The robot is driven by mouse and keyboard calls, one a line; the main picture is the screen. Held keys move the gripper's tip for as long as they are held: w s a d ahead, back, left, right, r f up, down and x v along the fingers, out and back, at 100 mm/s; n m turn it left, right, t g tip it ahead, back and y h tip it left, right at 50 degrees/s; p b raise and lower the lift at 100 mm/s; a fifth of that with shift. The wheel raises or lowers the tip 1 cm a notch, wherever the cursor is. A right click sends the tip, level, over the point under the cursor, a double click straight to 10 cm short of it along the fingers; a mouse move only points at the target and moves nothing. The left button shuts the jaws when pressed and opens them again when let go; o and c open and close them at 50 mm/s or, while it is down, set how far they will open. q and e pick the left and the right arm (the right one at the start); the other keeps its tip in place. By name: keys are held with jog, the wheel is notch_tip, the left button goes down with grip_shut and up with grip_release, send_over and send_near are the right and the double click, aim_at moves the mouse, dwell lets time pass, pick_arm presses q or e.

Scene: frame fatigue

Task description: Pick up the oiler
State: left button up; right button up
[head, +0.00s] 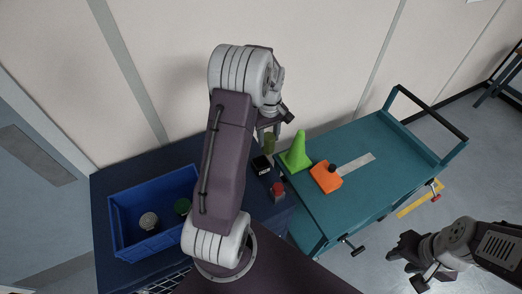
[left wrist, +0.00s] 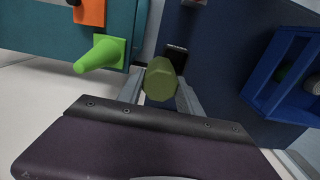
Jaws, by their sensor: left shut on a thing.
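An olive-green, many-sided body, apparently the oiler (head: 269,144), is between the fingers of my left gripper (head: 270,132) beyond my left forearm. In the left wrist view, the oiler (left wrist: 160,80) sits between the two grey fingers of the left gripper (left wrist: 163,95), which is shut on it. The lower part of the oiler is hard to make out, and I cannot tell whether it touches the table. My right gripper (head: 408,264) is at the lower right, over the floor, with its fingers apart and empty.
A bright green cone (head: 296,153) and an orange block (head: 326,177) with a black knob stand on the teal cart (head: 365,200) at right. The dark blue table holds a blue crate (head: 122,208), a black device (head: 262,165) and a red-topped item (head: 278,188).

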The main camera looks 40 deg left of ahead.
pick_arm(q)
jog(key=w+d+r, duration=0.2)
jog(key=w+r, duration=0.3)
jog(key=w, duration=0.3)
jog(key=shift+d+b, duration=0.25)
jog(key=shift+b, duration=0.1)
jog(key=shift+f, duration=0.1)
